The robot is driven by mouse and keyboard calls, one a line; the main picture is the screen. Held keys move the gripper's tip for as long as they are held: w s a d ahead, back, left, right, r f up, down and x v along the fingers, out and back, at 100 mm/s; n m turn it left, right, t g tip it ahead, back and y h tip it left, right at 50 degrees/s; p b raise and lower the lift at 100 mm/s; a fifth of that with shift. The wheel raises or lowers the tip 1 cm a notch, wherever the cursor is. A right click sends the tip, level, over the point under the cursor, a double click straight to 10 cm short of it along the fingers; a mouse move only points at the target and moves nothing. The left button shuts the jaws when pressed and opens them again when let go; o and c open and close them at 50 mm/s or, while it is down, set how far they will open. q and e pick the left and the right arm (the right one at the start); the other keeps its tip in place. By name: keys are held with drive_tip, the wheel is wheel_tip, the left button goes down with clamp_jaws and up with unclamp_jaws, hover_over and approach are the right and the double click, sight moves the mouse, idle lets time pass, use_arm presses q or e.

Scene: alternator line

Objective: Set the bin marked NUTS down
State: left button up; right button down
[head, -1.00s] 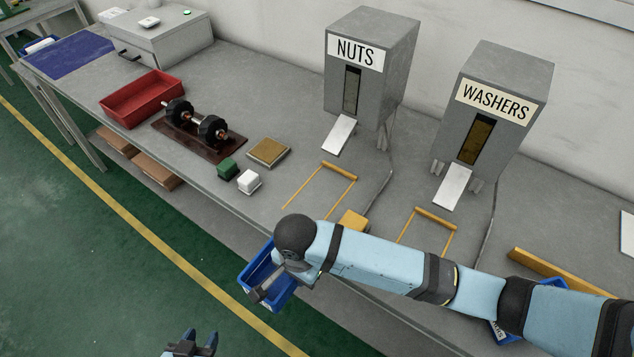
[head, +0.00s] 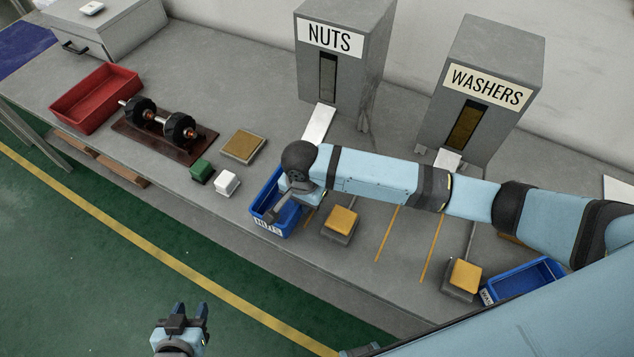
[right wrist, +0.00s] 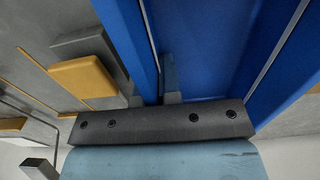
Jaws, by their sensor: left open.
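The blue bin marked NUTS (head: 268,228) is at the table's front edge, right of the white block. My right gripper (head: 277,212) is shut on one of its walls, and the arm hides part of the bin. In the right wrist view, the blue bin (right wrist: 215,45) fills the upper right, with a finger (right wrist: 170,78) against its wall. I cannot tell whether its base touches the table. My left gripper (head: 188,312) is open and empty, over the green floor.
The NUTS dispenser (head: 340,70) and WASHERS dispenser (head: 480,95) stand at the back. A yellow-topped block (head: 341,221) is just right of the bin. A white block (head: 227,183) and green block (head: 201,170) are to its left. Another blue bin (head: 525,280) stands at right.

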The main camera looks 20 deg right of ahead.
drive_tip(key=w+d+p, duration=0.1)
drive_tip(key=w+d, duration=0.3)
drive_tip(key=shift+w+d+r, duration=0.1)
drive_tip(key=shift+w+d, duration=0.2)
drive_tip(key=shift+w, duration=0.05)
drive_tip(key=f, duration=0.3)
drive_tip(key=shift+w+d+f+p, duration=0.2)
drive_tip(key=shift+f+p, duration=0.1)
drive_tip(key=shift+p, duration=0.05)
drive_tip(key=shift+f, duration=0.15)
drive_tip(key=c, duration=1.3)
unclamp_jaws()
